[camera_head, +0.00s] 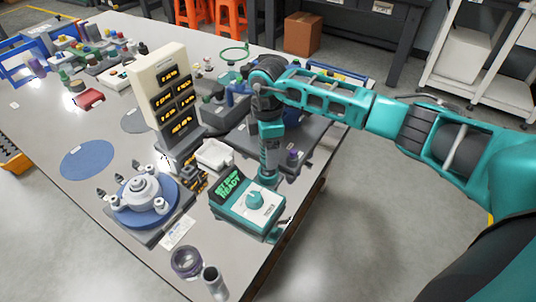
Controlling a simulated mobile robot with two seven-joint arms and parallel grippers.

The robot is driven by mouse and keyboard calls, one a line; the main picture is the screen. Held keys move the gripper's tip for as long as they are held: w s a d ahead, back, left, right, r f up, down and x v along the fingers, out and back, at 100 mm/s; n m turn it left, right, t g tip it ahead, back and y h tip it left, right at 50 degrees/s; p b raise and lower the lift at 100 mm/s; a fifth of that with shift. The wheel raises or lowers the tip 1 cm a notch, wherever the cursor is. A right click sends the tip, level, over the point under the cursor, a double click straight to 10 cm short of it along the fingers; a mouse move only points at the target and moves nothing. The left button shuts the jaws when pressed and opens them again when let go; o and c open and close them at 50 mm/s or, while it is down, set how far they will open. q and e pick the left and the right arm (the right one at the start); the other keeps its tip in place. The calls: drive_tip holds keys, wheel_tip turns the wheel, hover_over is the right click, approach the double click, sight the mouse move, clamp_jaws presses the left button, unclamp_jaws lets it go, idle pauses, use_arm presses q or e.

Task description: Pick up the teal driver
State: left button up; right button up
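My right arm comes in from the right, bends over the table and points straight down. Its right gripper (267,180) is low, just behind a teal box (238,213) with a lit green screen and a round teal knob on top. The fingers are too small and dark to tell whether they are open or shut, or whether they touch anything. I cannot make out a separate teal driver for certain; teal parts of my wrist overlap that spot. My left gripper is not in view.
A cream display panel (158,75) with lit digits stands behind a round fixture (142,192) on a blue disc. A white tray (214,154) sits left of my wrist. A purple ring (186,262) and metal cylinder (214,281) stand near the front edge. A blue mat (87,160) lies left.

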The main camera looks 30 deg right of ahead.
drive_tip(key=shift+f, duration=0.3)
drive_tip(key=shift+c, duration=0.3)
drive_tip(key=shift+r, duration=0.1)
drive_tip(key=c, duration=1.2)
